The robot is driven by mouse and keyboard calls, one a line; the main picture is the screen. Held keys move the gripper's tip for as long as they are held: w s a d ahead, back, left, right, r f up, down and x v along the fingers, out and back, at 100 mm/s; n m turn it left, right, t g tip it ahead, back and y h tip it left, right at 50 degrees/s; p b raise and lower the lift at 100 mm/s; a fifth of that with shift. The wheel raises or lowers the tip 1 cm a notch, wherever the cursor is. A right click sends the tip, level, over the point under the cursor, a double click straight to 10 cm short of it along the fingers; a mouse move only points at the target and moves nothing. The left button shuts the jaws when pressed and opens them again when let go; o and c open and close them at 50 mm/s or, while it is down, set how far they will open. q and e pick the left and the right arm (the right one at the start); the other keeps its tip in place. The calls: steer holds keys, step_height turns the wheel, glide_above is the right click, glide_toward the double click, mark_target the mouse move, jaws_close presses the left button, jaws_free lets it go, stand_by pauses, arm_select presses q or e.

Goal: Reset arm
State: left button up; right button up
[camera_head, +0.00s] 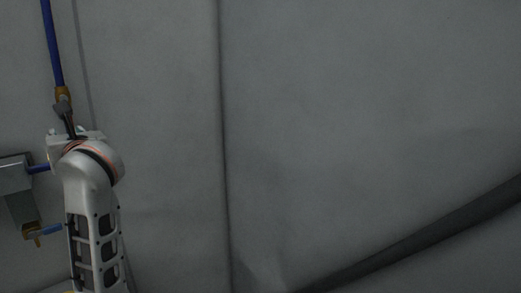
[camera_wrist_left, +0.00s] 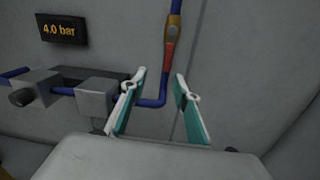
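My left arm comes up from the bottom left of the head view. Its gripper (camera_head: 68,122) points at the wall, partly hidden by my wrist. In the left wrist view the two white and teal fingers (camera_wrist_left: 160,74) stand apart with nothing between them. A blue pipe with a brass valve (camera_wrist_left: 174,28) and a red handle (camera_wrist_left: 169,56) shows beyond the fingertips. I cannot tell whether the fingers touch the pipe. The valve also shows in the head view (camera_head: 62,95), just above the gripper. My right gripper is in neither view.
A display reading 4.0 bar (camera_wrist_left: 61,29) is on the wall. Grey metal blocks (camera_wrist_left: 97,98) on the blue pipe sit left of the fingers. Another brass valve with a blue handle (camera_head: 47,230) is low at left. The grey wall (camera_head: 350,110) is bare to the right.

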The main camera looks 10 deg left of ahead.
arm_select(q)
steer(key=s+d+f+n+t+h, duration=0.1)
steer(key=d+f+n+t+h, duration=0.6)
steer(key=d+f+n, duration=0.85)
steer(key=s+d+f+n+t+h, duration=0.1)
steer(key=d+f+n+t+h, duration=0.4)
steer(key=d+f+n+h, duration=0.9)
steer(key=s+d+f+m+g+y, duration=0.1)
steer(key=s+f+m+g, duration=0.2)
steer(key=f, duration=0.6)
steer(key=s+d+f+m+g+y, duration=0.15)
steer(key=s+f+g, duration=0.25)
steer(key=f, duration=0.6)
steer(key=s+f+m+g+y, duration=0.1)
steer(key=s+f+m+g, duration=0.2)
steer(key=s+f, duration=1)
steer(key=shift+f+g, duration=0.85)
steer(key=shift+g, duration=0.25)
steer(key=shift+a, duration=0.15)
steer(key=shift+c, duration=0.5)
